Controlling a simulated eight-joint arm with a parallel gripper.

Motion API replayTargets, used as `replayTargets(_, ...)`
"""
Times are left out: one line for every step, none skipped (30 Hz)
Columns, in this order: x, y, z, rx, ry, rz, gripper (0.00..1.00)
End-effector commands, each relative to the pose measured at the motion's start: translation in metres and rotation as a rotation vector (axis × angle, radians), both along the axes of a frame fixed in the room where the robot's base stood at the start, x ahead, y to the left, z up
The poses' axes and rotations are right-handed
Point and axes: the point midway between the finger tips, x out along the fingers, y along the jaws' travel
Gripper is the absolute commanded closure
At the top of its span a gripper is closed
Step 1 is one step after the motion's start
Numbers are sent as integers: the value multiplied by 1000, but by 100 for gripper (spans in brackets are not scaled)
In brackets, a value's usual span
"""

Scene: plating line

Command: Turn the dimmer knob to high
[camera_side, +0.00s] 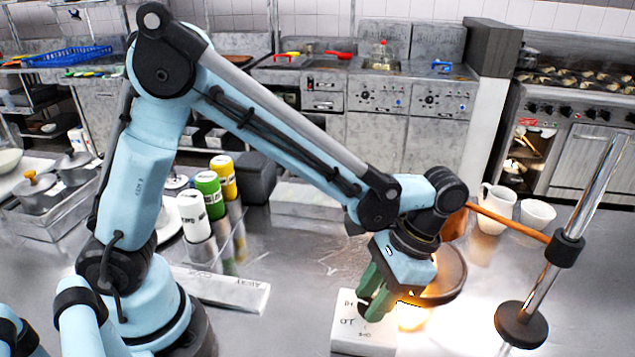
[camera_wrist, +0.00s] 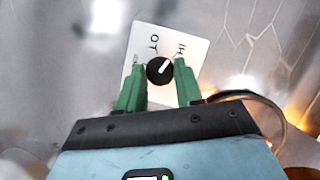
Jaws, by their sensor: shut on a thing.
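The dimmer knob (camera_wrist: 158,74) is round and black with a white pointer line. It sits on a white plate (camera_side: 345,340) marked HI, LO and OFF. In the wrist view the pointer aims to the upper right, towards the HI side. My gripper (camera_side: 371,307) reaches down over the plate, its green fingers on either side of the knob and shut on it. The plate (camera_wrist: 150,33) also shows in the wrist view.
A lit lamp (camera_side: 445,278) hangs close behind my gripper on an orange arm (camera_side: 510,222) from a metal post (camera_side: 585,210). Bottles (camera_side: 209,193), a bar marked AWAY (camera_side: 225,288), a white pitcher (camera_side: 492,210) and a bowl (camera_side: 537,214) stand farther off.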

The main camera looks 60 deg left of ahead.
Motion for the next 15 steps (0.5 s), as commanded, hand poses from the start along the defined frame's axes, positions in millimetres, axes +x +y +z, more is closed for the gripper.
replayTargets(0,-1,0,0,-1,-30,95)
replayTargets(0,-1,0,0,-1,-46,95)
replayTargets(0,-1,0,1,-1,-68,95)
replayTargets(0,-1,0,1,-2,-82,95)
replayTargets(0,-1,0,1,-1,-97,95)
replayTargets(0,-1,0,1,-1,-112,95)
replayTargets(0,-1,0,0,-1,-124,95)
replayTargets(0,-1,0,0,-1,-134,95)
replayTargets(0,-1,0,0,-1,-144,95)
replayTargets(0,-1,0,0,-1,-152,95)
replayTargets(0,-1,0,1,-1,-160,95)
replayTargets(0,-1,0,1,-1,-166,95)
replayTargets(0,-1,0,0,-1,-170,95)
replayTargets(0,-1,0,1,-1,-174,95)
replayTargets(0,-1,0,0,-2,-178,95)
